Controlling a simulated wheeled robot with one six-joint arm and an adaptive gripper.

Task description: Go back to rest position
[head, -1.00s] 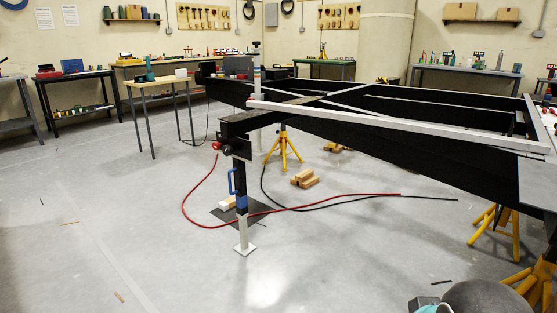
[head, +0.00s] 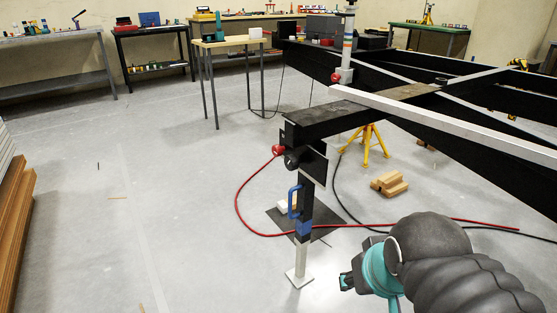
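My arm's dark, ribbed end reaches in from the lower right of the head view. My gripper (head: 350,283), with teal and black parts, points left at the lower right. Its fingers are small and partly hidden, so I cannot tell whether they are open or shut. The black caravan chassis (head: 330,122) fills the right side. Its front leg with a blue handle (head: 296,203) stands on a pale foot plate, left of my gripper in the picture and apart from it.
Red cable (head: 240,205) and black cable (head: 345,210) lie on the floor. A yellow stand (head: 372,148) and wooden blocks (head: 388,184) are under the chassis. Stacked boards (head: 12,220) stand at the left edge. Workbenches (head: 155,58) line the back wall. The left floor is mostly clear.

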